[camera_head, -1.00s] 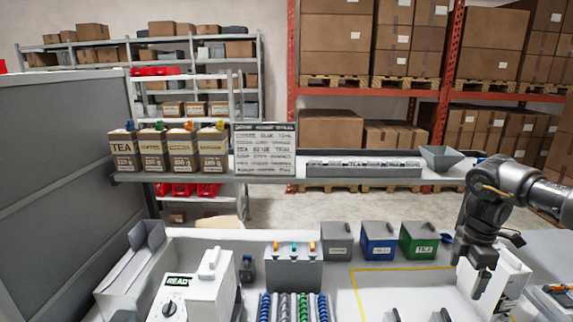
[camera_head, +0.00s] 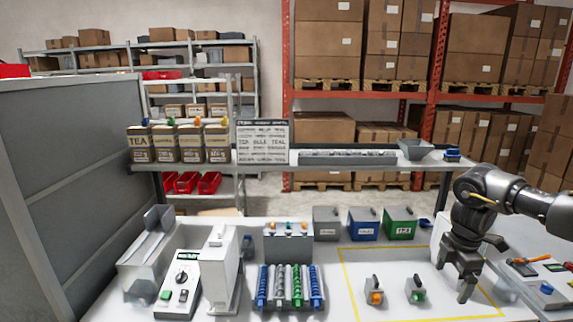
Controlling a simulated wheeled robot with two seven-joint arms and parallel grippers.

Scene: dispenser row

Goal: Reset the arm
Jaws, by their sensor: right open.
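My right gripper (camera_head: 455,284) hangs from the arm that comes in from the right. Its fingers point down, apart and empty, above the right part of the white table (camera_head: 385,270). My left gripper is not in view.
Grey, blue (camera_head: 362,224) and green bins (camera_head: 400,223) stand behind the yellow-outlined area. A rack of coloured coils (camera_head: 291,287) and a white device with a dial (camera_head: 181,280) stand left. A tray of tools (camera_head: 540,272) lies right. A shelf (camera_head: 215,165) holds labelled dispensers.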

